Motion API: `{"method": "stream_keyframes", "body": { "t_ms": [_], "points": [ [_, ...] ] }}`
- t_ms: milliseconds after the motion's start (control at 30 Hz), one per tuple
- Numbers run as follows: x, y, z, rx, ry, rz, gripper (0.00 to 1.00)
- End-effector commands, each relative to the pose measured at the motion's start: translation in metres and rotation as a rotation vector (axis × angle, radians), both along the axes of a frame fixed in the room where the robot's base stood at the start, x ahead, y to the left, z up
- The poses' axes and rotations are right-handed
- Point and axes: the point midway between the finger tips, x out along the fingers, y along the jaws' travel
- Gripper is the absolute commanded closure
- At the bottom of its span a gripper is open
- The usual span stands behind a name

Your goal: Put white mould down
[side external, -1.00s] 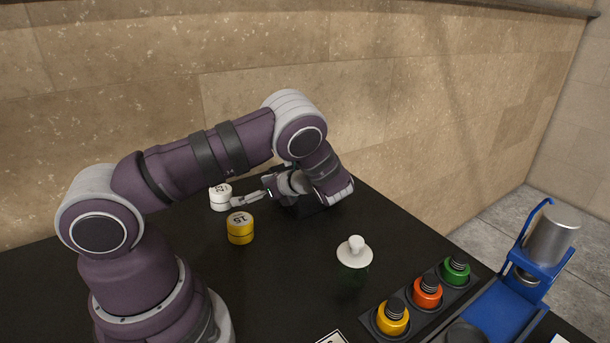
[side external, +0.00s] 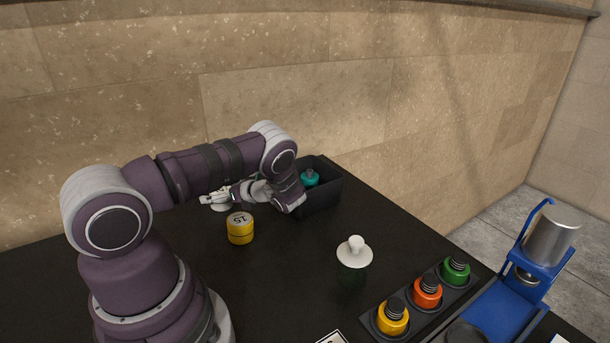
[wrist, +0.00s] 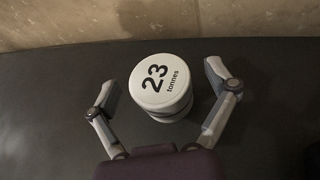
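The white mould (wrist: 161,84) is a short cylinder marked "23 tonnes" on top. In the wrist view it stands upright on the black table, between the two fingers of my gripper (wrist: 165,84). The fingers are spread wide, with a visible gap on each side of the mould. In the side external view my gripper (side external: 220,198) is low over the far left of the table, and it largely hides the white mould there.
A yellow mould marked 15 (side external: 240,229) stands close in front of my gripper. A black bin (side external: 326,197) holds a teal item (side external: 309,178). A white knobbed piece (side external: 354,254), a rack of coloured pieces (side external: 427,292) and a blue press (side external: 508,308) are to the right.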

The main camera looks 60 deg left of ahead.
Motion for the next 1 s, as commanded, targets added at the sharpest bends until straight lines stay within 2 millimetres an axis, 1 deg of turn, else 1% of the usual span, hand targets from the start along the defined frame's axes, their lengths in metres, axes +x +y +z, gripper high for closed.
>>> {"method": "stream_keyframes", "body": {
  "t_ms": [33,67,500,533,800,933,1000],
  "points": [
    [0.000,0.000,0.000,0.000,0.000,0.000,0.23],
    [0.000,0.000,0.000,0.000,0.000,0.000,0.27],
    [0.000,0.000,0.000,-0.001,0.000,0.000,0.85],
    [0.000,0.000,0.000,0.000,-0.001,0.000,0.87],
    [0.000,0.000,0.003,0.001,-0.001,0.000,0.87],
    [0.001,0.000,0.014,0.001,-0.002,0.000,0.87],
    [0.001,0.000,0.026,0.002,-0.003,-0.001,0.87]
  ]
}}
